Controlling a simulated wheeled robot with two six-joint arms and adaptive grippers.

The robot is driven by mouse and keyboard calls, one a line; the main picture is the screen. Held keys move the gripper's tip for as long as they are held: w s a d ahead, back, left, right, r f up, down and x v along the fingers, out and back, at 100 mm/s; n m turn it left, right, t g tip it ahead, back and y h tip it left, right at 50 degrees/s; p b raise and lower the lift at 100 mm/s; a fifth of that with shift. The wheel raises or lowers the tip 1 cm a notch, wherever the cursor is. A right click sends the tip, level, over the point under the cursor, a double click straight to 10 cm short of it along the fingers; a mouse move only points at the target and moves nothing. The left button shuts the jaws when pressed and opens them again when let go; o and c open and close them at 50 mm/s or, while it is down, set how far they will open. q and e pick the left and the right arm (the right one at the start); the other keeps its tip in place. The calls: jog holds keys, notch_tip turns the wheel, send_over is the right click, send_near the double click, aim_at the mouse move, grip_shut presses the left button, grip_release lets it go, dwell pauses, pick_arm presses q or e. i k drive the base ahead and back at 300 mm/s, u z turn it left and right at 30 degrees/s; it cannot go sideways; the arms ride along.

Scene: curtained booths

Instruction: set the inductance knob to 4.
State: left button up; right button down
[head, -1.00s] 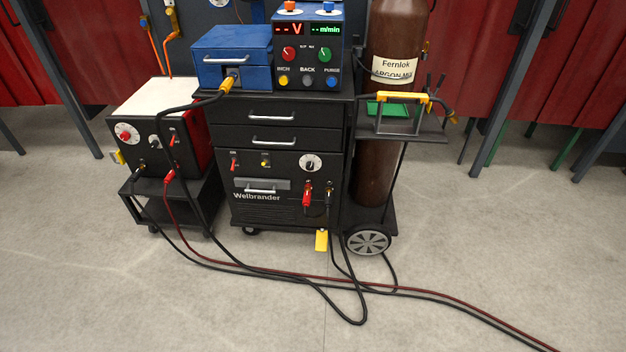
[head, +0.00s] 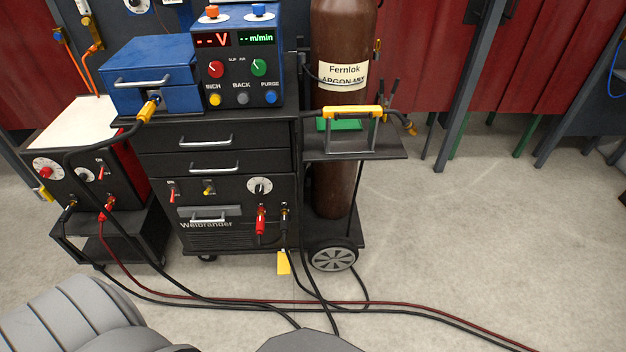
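No legible label marks which knob is the inductance knob. A knob on a round white dial (head: 259,186) sits on the front of the black Welbrander welder (head: 240,225); its numbers are too small to read. The box at the left has a red knob on a white dial (head: 46,170) and a smaller pale dial (head: 83,174) beside it. The blue feeder unit on top carries a red knob (head: 216,69), a green knob (head: 259,67), and orange (head: 211,12) and blue (head: 259,10) knobs on its top. Neither gripper is in view.
A brown gas cylinder (head: 338,150) and a side shelf (head: 375,147) with a yellow-handled frame stand right of the welder. Red and black cables (head: 400,305) lie across the floor in front. The floor at right is clear. My grey arm part shows at bottom left.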

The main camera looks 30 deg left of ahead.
aim_at(260, 189)
jog(key=z, duration=0.2)
jog(key=i, duration=0.8)
jog(key=u, duration=0.65)
jog(key=i, duration=0.6)
jog(key=u, duration=0.65)
